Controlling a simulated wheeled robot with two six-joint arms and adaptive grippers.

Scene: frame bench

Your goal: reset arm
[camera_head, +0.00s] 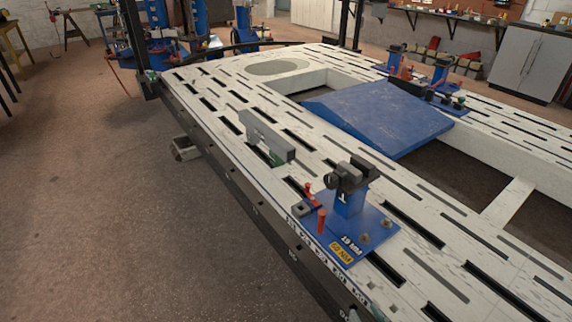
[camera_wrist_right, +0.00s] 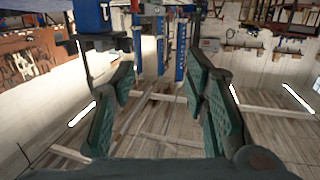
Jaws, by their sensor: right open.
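My right gripper (camera_wrist_right: 163,75) shows in the right wrist view as two dark fingers with green ribbed pads. They stand well apart, with nothing held between them. The view past the fingers is of the workshop's far structures, walls and blue posts (camera_wrist_right: 180,50), all beyond the fingers. I cannot make out either gripper or arm in the head view. My left gripper is not in view.
A long white slotted frame bench (camera_head: 225,110) fills the head view's middle and right. On it are a blue clamp stand (camera_head: 350,205), a grey bar (camera_head: 266,136) and a blue ramp plate (camera_head: 380,118). Open floor (camera_head: 110,200) lies left of the bench.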

